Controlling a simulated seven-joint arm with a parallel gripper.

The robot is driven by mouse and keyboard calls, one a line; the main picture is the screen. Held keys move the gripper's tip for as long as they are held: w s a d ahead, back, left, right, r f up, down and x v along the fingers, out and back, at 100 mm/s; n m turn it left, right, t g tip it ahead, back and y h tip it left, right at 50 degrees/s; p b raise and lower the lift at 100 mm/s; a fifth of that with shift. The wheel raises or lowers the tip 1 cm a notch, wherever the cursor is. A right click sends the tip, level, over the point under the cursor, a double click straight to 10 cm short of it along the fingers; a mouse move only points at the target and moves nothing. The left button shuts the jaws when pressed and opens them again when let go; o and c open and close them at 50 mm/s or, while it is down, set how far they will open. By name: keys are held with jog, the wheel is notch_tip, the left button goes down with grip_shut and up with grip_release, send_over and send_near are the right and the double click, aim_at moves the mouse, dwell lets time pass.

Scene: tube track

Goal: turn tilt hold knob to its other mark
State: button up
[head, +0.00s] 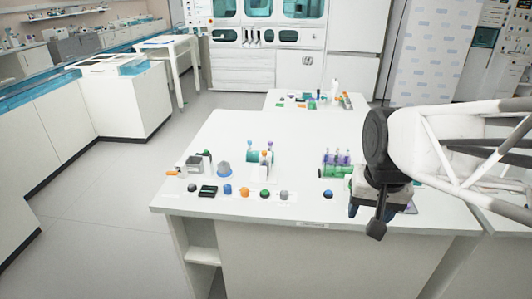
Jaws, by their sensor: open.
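Several small knobs stand in a row along the front of the white table (240,135): a blue knob (227,190), an orange knob (244,192), a green knob (264,194), a grey knob (284,195) and a dark knob (327,194). Labels and marks are too small to read, so I cannot tell which is the tilt hold knob or where it points. My gripper (366,220) is open at the table's front right, to the right of the dark knob and apart from it. My arm hides part of the table's right side.
Racks with coloured tubes stand behind the knobs, one in the middle (260,157) and one with green and purple parts (335,165) near my gripper. A grey-blue domed item (224,169) and a dark box (208,191) are at left. The table's left rear is clear.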

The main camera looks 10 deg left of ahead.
jog(key=w+a, duration=0.5)
jog(key=w, duration=0.4)
jog(key=m+g, duration=0.2)
jog(key=m, duration=0.2)
send_over(245, 189)
jog(key=d, duration=0.1)
jog(key=f, duration=1.3)
jog(key=shift+s+f, duration=0.2)
jog(key=shift+s, duration=0.1)
jog(key=shift+w+a+f, duration=0.3)
jog(key=shift+a+f, duration=0.1)
jog(key=shift+a, duration=0.15)
jog(key=shift+f, duration=0.15)
jog(key=shift+f, duration=3.75)
